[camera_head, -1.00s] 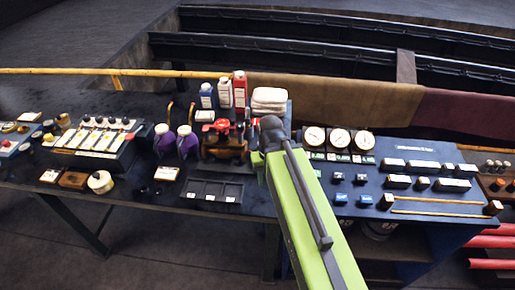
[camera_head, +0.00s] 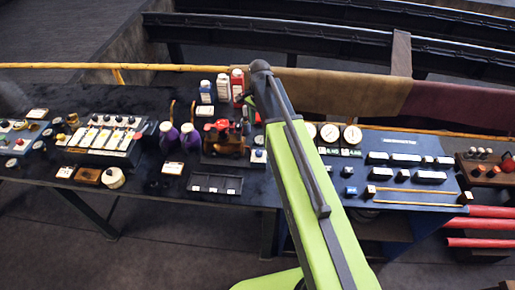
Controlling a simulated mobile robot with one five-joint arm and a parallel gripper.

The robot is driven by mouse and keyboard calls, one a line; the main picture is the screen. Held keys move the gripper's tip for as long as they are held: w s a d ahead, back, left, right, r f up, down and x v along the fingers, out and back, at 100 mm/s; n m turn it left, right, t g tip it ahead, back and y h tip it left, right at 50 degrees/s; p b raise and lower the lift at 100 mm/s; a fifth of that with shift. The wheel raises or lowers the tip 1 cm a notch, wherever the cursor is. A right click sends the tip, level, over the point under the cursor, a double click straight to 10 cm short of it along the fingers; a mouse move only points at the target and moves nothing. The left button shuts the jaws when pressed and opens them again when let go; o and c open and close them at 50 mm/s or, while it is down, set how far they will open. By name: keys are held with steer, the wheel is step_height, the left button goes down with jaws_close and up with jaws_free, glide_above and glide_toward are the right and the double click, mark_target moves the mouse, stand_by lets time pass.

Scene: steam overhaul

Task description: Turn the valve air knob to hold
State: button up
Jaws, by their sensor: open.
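I cannot tell which of the small knobs is the valve air knob, and no label is readable. A brass valve body with red handles (camera_head: 222,143) stands at the middle of the bench. A small dark knob on a white plate (camera_head: 258,156) is just right of it, close to my arm. A sloped panel with several knobs (camera_head: 103,140) is at the left. Small blue knobs (camera_head: 350,191) sit on the gauge board at the right. My green arm crosses the view and hides part of the bench.
White gauges (camera_head: 352,134) stand right of my arm. A yellow rail (camera_head: 60,66) runs behind the bench.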

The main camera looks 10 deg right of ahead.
mark_target(259, 151)
step_height(259, 151, down, 17)
steer(key=b, duration=1.6)
steer(key=shift+f+b, duration=0.15)
steer(key=shift+b, duration=0.2)
